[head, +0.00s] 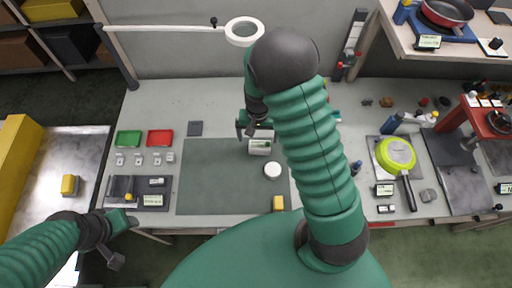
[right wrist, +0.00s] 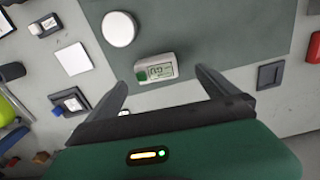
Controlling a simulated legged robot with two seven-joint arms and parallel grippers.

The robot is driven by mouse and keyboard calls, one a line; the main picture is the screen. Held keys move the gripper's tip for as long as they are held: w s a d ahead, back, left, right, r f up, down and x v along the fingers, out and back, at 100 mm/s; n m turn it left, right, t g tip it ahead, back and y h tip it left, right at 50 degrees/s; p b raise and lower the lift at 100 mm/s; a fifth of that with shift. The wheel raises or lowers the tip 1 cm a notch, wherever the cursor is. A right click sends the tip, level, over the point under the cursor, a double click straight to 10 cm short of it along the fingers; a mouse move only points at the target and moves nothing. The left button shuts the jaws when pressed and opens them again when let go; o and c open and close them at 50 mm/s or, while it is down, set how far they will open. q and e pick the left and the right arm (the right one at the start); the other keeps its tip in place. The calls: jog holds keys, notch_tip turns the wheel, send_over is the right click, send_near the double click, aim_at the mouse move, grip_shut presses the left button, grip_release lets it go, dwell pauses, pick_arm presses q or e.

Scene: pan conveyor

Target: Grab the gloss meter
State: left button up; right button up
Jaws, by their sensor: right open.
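The gloss meter, which I take to be the small white box with a green-lit display (head: 260,147), lies on the dark mat (head: 225,185) near its back edge. In the right wrist view the box (right wrist: 157,68) is just ahead of the fingertips, between their lines, with its display readable in part. My right gripper (head: 255,129) is open and empty at the far side of the box; its fingers (right wrist: 162,82) stand apart in the right wrist view. My left gripper (head: 118,241) is low at the left, beyond the bench's front-left edge; its jaw state is unclear.
Red (head: 160,137) and green (head: 129,139) trays stand left. A green pan (head: 397,153) is right. The mat's left half is clear.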

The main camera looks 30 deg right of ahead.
aim_at(257, 146)
jog(key=shift+s+a+f, duration=0.15)
jog(key=shift+f, duration=1)
jog(key=d+f, duration=0.1)
jog(key=f, duration=0.3)
jog(key=d+f+p, duration=0.1)
jog(key=f, duration=0.1)
jog(key=shift+d, duration=0.35)
jog(key=shift+a+f, duration=0.1)
jog(key=shift+f, duration=0.05)
jog(key=shift+a, duration=0.35)
jog(key=shift+a+r, duration=0.35)
jog(key=shift+a, duration=0.4)
jog(key=shift+c, duration=1.3)
jog(key=shift+a, duration=0.15)
jog(key=shift+c, duration=2.5)
jog(key=shift+d+f, duration=0.1)
jog(key=shift+d, duration=0.7)
jog(key=c, duration=1)
pick_arm(q)
jog(key=shift+s+d+r, duration=0.15)
jog(key=shift+d+r, duration=0.4)
jog(key=shift+r, duration=0.1)
pick_arm(e)
jog(key=shift+a, duration=0.1)
pick_arm(q)
jog(key=shift+f, duration=0.1)
pick_arm(e)
jog(key=shift+a, duration=0.15)
